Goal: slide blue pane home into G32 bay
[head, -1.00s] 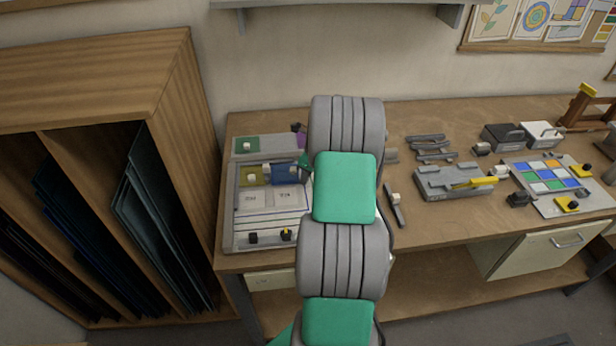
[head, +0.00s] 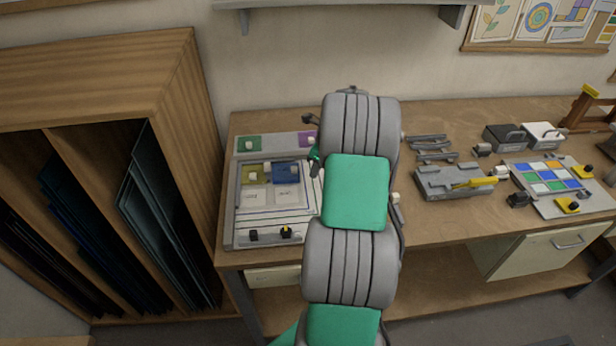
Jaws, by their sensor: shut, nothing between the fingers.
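The blue pane (head: 283,179) lies flat at the upper right of the grey tray (head: 230,218) on the bench, with a white knob on it. A yellow pane (head: 249,179) lies to its left. Below these panes are two white labelled plates (head: 254,199); their print is too small to read, so I cannot tell which bay is G32. My gripper (head: 315,168) shows only in part at the left edge of my arm. It is shut and empty, just right of the blue pane and apart from it. My arm hides the rest of it.
A green pane (head: 247,147) and a purple pane (head: 305,143) lie on a strip behind the tray. Black and yellow clamps sit at the tray's front. Grey tools, a grey fixture (head: 440,184) and a coloured glass panel (head: 548,178) occupy the right bench. A wooden rack (head: 165,75) stands left.

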